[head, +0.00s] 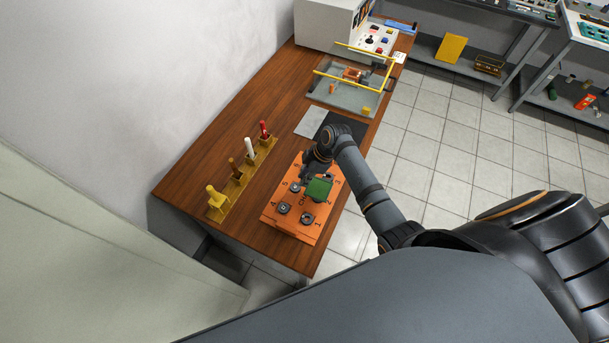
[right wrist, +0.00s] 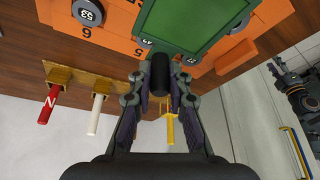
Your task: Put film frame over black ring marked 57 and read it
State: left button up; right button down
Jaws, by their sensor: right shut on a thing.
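The green film frame (head: 319,188) is held above the orange board (head: 290,226). It also shows at the top of the right wrist view (right wrist: 188,22). My right gripper (right wrist: 160,82) is shut on its black handle (right wrist: 160,70). Black rings sit in the numbered places of the board, such as those near 1 (head: 307,218) and 4 (head: 284,208). In the right wrist view a ring marked 53 (right wrist: 86,14) is by the 6. Other rings by the film's edge are partly hidden, and I cannot read their marks surely. My left gripper is out of view.
A yellow rack (head: 242,178) holds yellow, brown, white and red handled pieces left of the board. Beyond lie a pale sheet (head: 311,120), a dark mat (head: 350,125), a tray with a yellow-barred rig (head: 345,97) and a control box (head: 325,25). The left tabletop is clear.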

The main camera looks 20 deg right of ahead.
jog(key=shift+r, duration=0.1)
notch_tip(320, 180, down, 5)
jog(key=b, duration=0.3)
jog(key=shift+r, duration=0.15)
jog(key=shift+f+b, duration=0.45)
jog(key=shift+r, duration=0.1)
dwell(1.9)
notch_tip(320, 180, up, 6)
jog(key=p, duration=0.6)
